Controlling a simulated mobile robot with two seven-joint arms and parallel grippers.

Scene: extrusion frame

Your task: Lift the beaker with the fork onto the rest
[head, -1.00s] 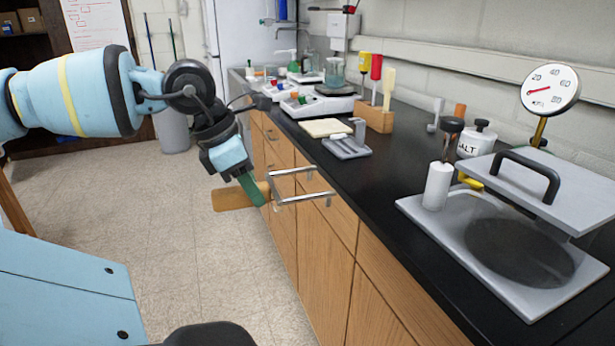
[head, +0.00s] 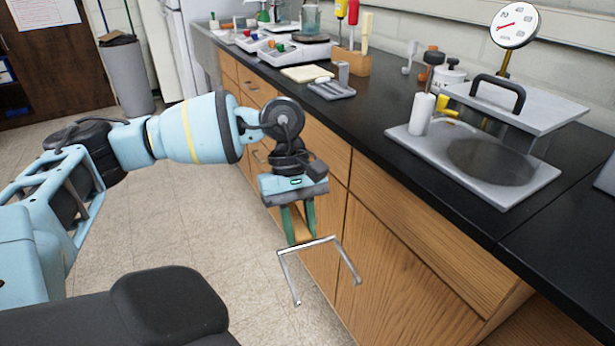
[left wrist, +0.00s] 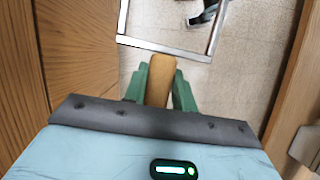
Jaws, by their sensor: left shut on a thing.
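My left gripper (head: 298,238) is shut on the wooden handle of the fork (head: 307,244), out in front of the drawers and below the counter top. The fork's two-pronged metal end points down toward the viewer, holding nothing. In the left wrist view the handle (left wrist: 160,80) sits between the green fingers (left wrist: 158,92), and the metal frame lies beyond it. A clear, bluish beaker (head: 311,19) stands on a dark round plate at the far back of the counter, far from the fork. I cannot tell surely which object is the rest. My right gripper is out of view.
The black counter (head: 400,105) runs along the wall. A grey ridged holder (head: 331,91), cream pad (head: 306,74) and wooden block with upright tools (head: 350,62) stand toward the back. A grey lidded unit (head: 470,165) and white cylinder (head: 421,113) are nearer. Drawer fronts (head: 328,150) stand close beside the gripper.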

